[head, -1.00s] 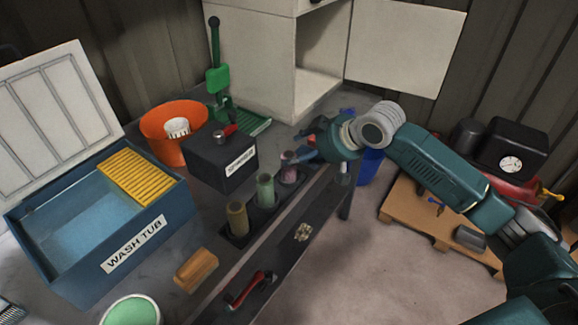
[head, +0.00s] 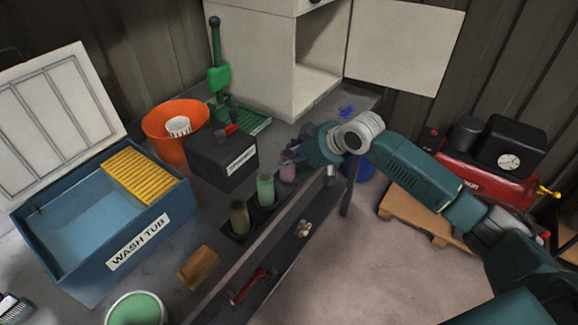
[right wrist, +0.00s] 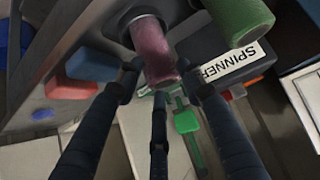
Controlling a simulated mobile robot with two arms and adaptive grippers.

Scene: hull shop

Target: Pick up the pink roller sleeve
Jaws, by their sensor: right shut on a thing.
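The pink roller sleeve (head: 287,172) stands upright at the far end of the black rack (head: 233,238) in the head view. It shows large in the right wrist view (right wrist: 155,48), its other end in a round socket. My right gripper (head: 294,153) is at the sleeve's upper end, its dark fingers on either side in the right wrist view (right wrist: 161,76). It is shut on the sleeve; the exact finger contact is partly hidden. My left gripper is not in view.
A green sleeve (head: 265,188) and an olive sleeve (head: 239,217) stand in the same rack. The dark spinner box (head: 222,160) is close behind. An orange bucket (head: 172,147), blue wash tub (head: 110,245) and wooden block (head: 198,267) share the bench.

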